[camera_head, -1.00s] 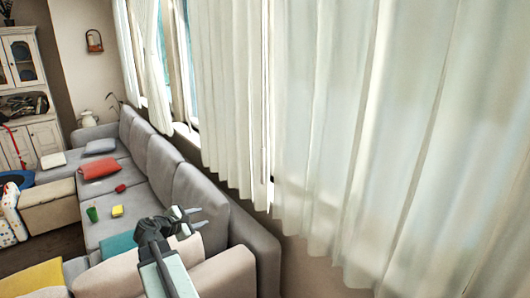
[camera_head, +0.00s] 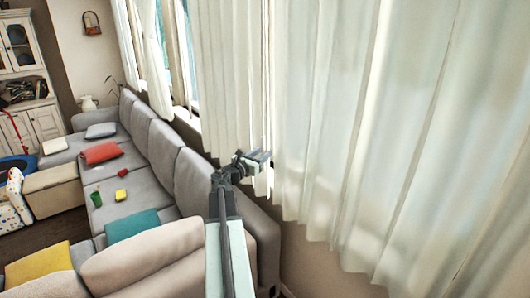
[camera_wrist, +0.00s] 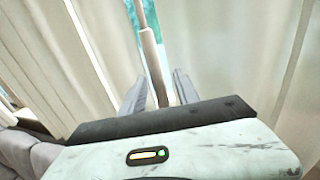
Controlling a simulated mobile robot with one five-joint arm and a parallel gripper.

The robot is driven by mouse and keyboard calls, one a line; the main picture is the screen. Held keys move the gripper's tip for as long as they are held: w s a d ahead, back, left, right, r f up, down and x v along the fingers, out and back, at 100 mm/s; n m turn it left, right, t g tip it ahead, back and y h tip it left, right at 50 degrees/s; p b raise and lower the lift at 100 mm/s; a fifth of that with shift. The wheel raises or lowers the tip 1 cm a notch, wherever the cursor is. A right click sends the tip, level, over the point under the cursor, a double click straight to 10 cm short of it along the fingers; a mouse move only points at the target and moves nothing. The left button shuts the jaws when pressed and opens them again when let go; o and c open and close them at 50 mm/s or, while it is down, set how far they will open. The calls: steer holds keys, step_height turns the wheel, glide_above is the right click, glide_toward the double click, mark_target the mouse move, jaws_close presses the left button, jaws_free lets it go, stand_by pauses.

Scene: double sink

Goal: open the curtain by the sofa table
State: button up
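White curtains hang along the window wall. In the head view, a wide panel (camera_head: 400,130) fills the right and a narrower panel (camera_head: 225,80) hangs left of it, with a thin gap between them. My gripper (camera_head: 262,157) is raised at the bottom of that gap, in front of the cloth. In the wrist view, its two fingers (camera_wrist: 160,92) are apart, with a window post (camera_wrist: 152,50) showing between them. One curtain panel (camera_wrist: 60,65) is at left and another (camera_wrist: 225,50) at right. I cannot tell whether a finger touches cloth. No sofa table is clearly visible.
A grey sofa (camera_head: 190,185) runs along the wall below the curtains, with a red cushion (camera_head: 101,153), teal cushion (camera_head: 132,225) and yellow cushion (camera_head: 38,263). A white cabinet (camera_head: 35,120) stands at the far left. More curtains (camera_head: 153,60) hang farther back.

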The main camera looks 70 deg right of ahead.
steer(key=shift+s+d, duration=0.1)
steer(key=shift+d, duration=0.3)
jaws_close()
stand_by(1.0)
